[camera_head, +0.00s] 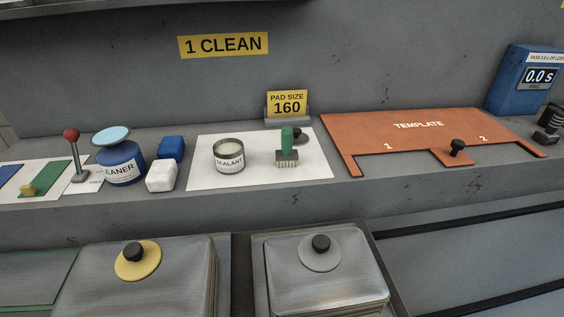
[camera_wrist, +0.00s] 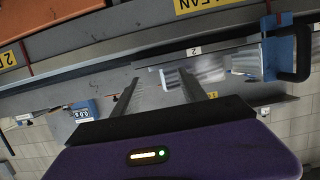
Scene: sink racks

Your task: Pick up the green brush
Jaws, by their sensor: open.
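The green brush (camera_head: 287,139) stands upright on a white sheet in the head view. Its green handle points up and its grey, bristled head is at the bottom. A small dark object is partly hidden behind it. My gripper (camera_wrist: 160,78) shows only in the wrist view. Its two fingers are spread apart with nothing between them. I cannot make out the brush in the wrist view, and the gripper is not in the head view.
The sealant tin (camera_head: 229,156) stands left of the brush on the white sheet (camera_head: 207,181). Blue and white blocks (camera_head: 162,175) and the cleaner bottle (camera_head: 120,163) are farther left. The orange template (camera_head: 425,125) lies to the right. Knobbed metal lids (camera_head: 325,285) sit below the ledge.

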